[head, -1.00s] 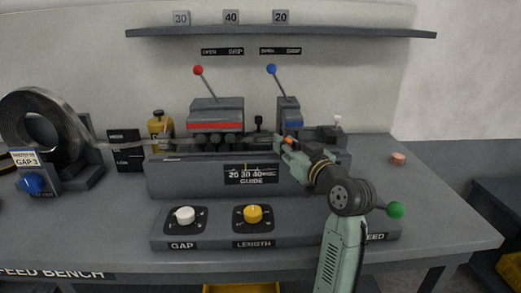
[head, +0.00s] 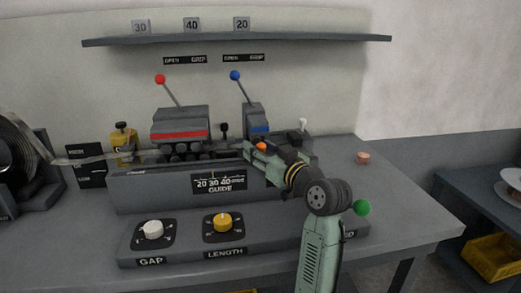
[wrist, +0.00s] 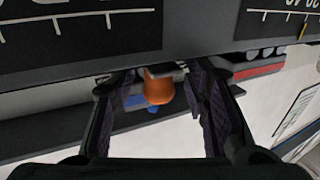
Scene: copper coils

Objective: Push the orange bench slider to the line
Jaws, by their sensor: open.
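The orange slider knob (head: 261,146) sits at the right part of the feed bench's raised guide block, below the blue-knobbed lever. My gripper (head: 251,153) reaches it from the right. In the wrist view the orange knob (wrist: 158,86) stands between my two open fingers, one on each side. A gap shows on both sides, and I cannot tell whether a finger touches it. White tick scales (wrist: 70,22) show on the dark face along the top of the wrist view. The guide scale (head: 219,183) reads 20, 30, 40. Which mark is the line, I cannot tell.
Red-knobbed (head: 180,126) and blue-knobbed (head: 256,121) lever units stand behind the guide. GAP (head: 152,230) and LENGTH (head: 222,222) dials are in front. A copper-coloured piece (head: 363,158) lies on the clear right side of the bench.

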